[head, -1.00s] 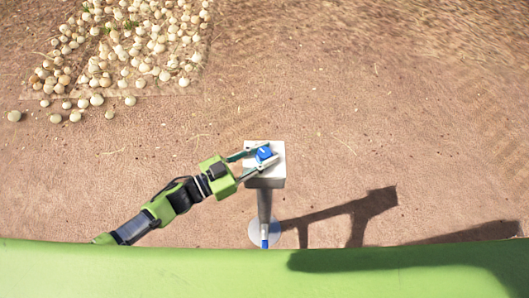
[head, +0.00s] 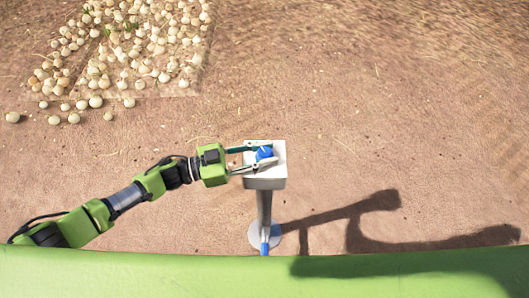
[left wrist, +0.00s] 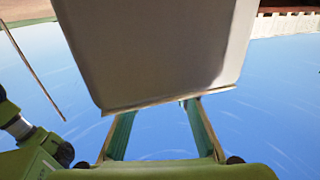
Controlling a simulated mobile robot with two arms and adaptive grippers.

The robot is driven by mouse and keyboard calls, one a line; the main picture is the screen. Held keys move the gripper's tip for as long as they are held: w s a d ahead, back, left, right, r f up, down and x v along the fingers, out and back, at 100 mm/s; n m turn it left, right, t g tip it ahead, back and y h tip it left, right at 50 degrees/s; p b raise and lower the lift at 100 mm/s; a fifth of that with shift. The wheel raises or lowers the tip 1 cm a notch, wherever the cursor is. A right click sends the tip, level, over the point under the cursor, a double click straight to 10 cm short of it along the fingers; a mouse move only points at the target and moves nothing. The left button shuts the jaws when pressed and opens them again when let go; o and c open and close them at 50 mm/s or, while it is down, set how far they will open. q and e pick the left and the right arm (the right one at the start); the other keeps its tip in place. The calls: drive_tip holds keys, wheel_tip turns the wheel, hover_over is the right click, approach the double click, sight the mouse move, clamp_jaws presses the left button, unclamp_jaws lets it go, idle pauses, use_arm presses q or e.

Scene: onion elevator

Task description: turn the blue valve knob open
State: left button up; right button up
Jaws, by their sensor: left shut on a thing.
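The blue valve knob (head: 264,153) sits on top of a white-grey box (head: 265,183) on a post in the head view. My left gripper (head: 262,156) reaches in from the left with one finger on each side of the knob, shut on it. In the left wrist view, the two green fingers (left wrist: 160,128) extend up to the box's edge, and the grey side of the box (left wrist: 160,50) hides the fingertips and the knob. My right gripper is not in view.
The post stands on a round base (head: 265,235) on bare brown soil. A green surface (head: 150,272) spans the bottom of the head view. Many onions (head: 130,45) lie at the upper left. The ground right of the post is clear apart from shadows.

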use_arm(q)
drive_tip(key=o, duration=1.1)
drive_tip(key=v, duration=1.2)
drive_tip(key=shift+f, duration=0.1)
